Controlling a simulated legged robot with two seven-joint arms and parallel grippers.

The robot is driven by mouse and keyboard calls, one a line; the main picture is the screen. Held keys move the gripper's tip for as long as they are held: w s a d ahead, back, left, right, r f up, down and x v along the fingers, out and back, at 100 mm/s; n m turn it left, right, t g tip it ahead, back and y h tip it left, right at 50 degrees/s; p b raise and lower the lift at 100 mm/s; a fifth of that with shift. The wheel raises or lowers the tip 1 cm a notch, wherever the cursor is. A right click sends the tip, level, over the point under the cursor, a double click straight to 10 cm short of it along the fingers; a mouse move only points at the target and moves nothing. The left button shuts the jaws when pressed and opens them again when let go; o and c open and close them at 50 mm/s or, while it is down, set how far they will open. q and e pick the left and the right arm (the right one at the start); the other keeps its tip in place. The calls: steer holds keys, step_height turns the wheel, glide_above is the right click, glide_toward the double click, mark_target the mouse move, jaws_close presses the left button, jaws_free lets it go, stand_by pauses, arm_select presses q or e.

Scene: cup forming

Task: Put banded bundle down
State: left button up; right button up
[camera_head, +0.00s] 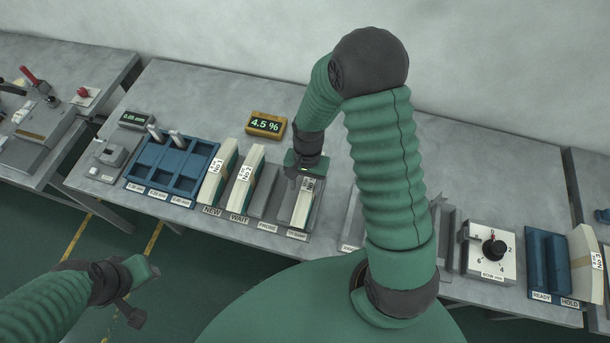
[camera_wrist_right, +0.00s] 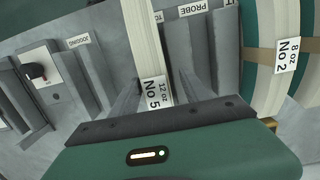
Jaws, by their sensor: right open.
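A pale bundle labelled 12 oz No 5 (camera_head: 302,207) stands in a grey slot holder near the table's front edge, right of the holder marked PROBE. It also shows in the wrist view (camera_wrist_right: 147,45), with its white tag facing the camera; I cannot make out a band on it. My right gripper (camera_head: 305,172) is over the far end of this bundle. In the wrist view the right gripper (camera_wrist_right: 157,90) is open, with one dark finger on each side of the bundle. My left gripper (camera_head: 125,285) hangs off the table at lower left; its jaws are unclear.
Bundles No 1 (camera_head: 218,175) and No 2 (camera_head: 246,183) stand in the NEW and WAIT holders, left of PROBE (camera_head: 264,206). A blue tray (camera_head: 172,165), a 4.5 % display (camera_head: 266,124), a dial box (camera_head: 490,250) and a READY/HOLD rack (camera_head: 546,262) share the table.

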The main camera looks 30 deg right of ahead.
steer(key=r, duration=0.2)
steer(key=d+r, duration=0.1)
steer(key=r, duration=0.3)
steer(key=shift+w+d+r, duration=0.15)
steer(key=shift+d+r, duration=0.05)
steer(key=shift+d, duration=0.1)
steer(key=shift+a+r+b, duration=0.15)
steer(key=shift+a+r, duration=0.1)
steer(key=shift+r, duration=0.3)
steer(key=shift+a+r+b, duration=0.15)
steer(key=shift+a+r, duration=0.1)
steer(key=shift+r, duration=0.25)
steer(key=s+a+r+n+t+h, duration=0.1)
steer(key=s+a+r+n+t, duration=0.2)
steer(key=n, duration=0.7)
steer(key=shift+s+a+r+t, duration=0.3)
steer(key=shift+s+a+r, duration=0.2)
steer(key=shift+s+a, duration=0.55)
